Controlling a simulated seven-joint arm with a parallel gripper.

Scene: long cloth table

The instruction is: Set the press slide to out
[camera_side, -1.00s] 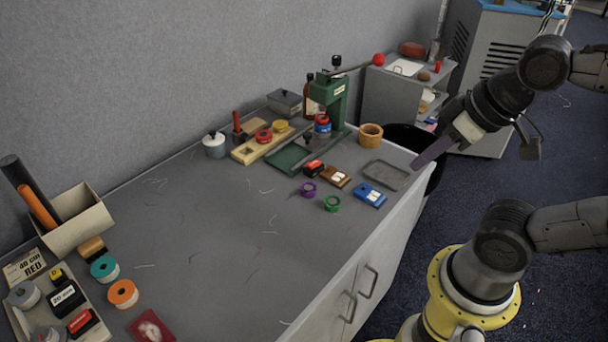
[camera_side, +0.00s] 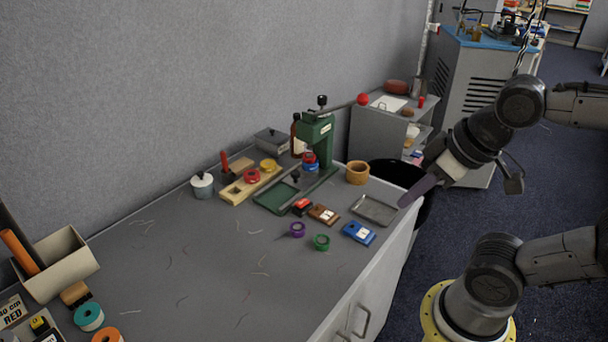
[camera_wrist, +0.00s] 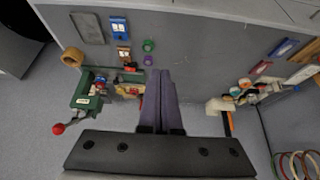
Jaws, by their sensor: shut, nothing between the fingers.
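The green press (camera_side: 318,140) stands at the back right of the table, with a long lever ending in a red ball (camera_side: 362,99). In front of its column lies a flat green plate (camera_side: 272,198) with a black knob (camera_side: 295,177) near it; this looks like the slide, but I cannot tell its position for sure. In the wrist view the press (camera_wrist: 86,90) is at the left, seen from above. My gripper (camera_side: 402,203), with purple fingers, is at the table's right edge near the grey tray, apart from the press. Its fingers (camera_wrist: 159,74) are shut and empty.
A grey tray (camera_side: 374,210), blue box (camera_side: 359,233), brown block (camera_side: 323,214), purple ring (camera_side: 297,229) and green ring (camera_side: 321,242) lie before the press. A wooden cup (camera_side: 357,172) stands right of it, a wooden board (camera_side: 250,187) left.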

